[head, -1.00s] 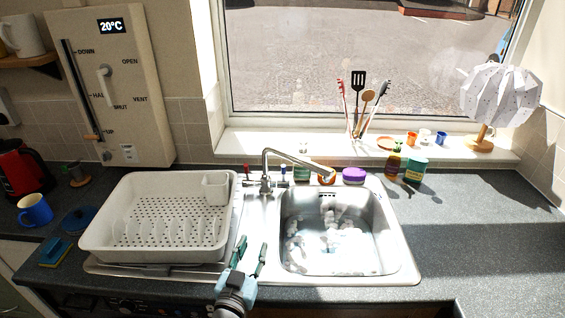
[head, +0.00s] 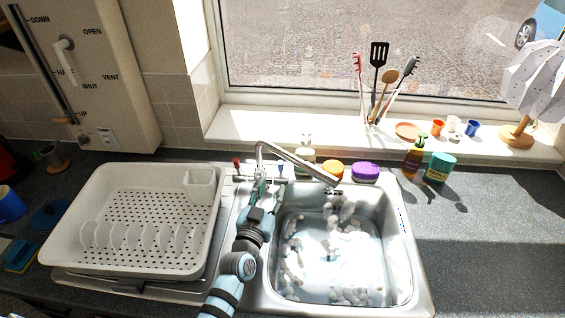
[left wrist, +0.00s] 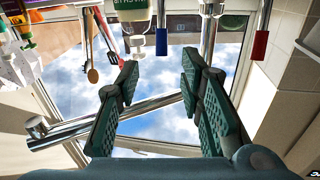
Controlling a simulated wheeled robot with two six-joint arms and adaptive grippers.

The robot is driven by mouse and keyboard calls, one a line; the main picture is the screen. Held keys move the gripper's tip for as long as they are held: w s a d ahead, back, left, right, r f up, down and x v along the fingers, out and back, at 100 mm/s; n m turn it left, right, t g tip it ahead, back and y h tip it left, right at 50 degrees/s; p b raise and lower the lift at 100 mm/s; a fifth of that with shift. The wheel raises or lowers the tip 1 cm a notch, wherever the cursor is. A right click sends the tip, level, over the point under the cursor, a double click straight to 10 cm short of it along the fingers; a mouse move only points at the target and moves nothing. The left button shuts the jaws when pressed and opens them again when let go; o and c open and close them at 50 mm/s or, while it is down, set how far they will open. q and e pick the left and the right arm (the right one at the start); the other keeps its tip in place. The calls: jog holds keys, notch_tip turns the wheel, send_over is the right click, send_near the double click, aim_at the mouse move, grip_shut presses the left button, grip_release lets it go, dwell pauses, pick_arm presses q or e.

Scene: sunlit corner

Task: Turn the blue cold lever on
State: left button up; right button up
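The blue cold lever (head: 281,169) stands to the right of the tap's base in the head view, with the red lever (head: 236,162) to the left. In the left wrist view the blue lever (left wrist: 161,41) shows beyond and between the fingertips, and the red lever (left wrist: 260,44) is off to the right. My left gripper (head: 259,188) is open and empty, at the tap base behind the sink; its open fingers fill the left wrist view (left wrist: 160,72). No contact with the blue lever is visible. The tap's spout (head: 300,162) reaches over the sink. My right gripper is out of view.
The sink (head: 408,270) holds suds. A white dish rack (head: 75,240) stands to its left. An orange-topped item (head: 333,168), a purple-lidded tub (head: 366,172), a brown bottle (head: 413,160) and a teal tin (head: 440,167) stand behind. The right counter (head: 490,240) is mostly clear.

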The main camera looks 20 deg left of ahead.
aim_at(280, 168)
pick_arm(q)
jog(key=w+b, duration=0.1)
jog(key=w, duration=0.2)
jog(key=w+b, duration=0.1)
jog(key=w, duration=0.3)
jog(key=w+f+b, duration=0.1)
jog(key=w, duration=0.2)
jog(key=shift+w+a, duration=0.2)
jog(key=shift+w, duration=0.05)
jog(key=shift+w+r, duration=0.15)
jog(key=shift+w, duration=0.05)
jog(key=shift+s+r, duration=0.25)
jog(key=shift+r, duration=0.05)
jog(key=shift+f, duration=0.1)
grip_shut()
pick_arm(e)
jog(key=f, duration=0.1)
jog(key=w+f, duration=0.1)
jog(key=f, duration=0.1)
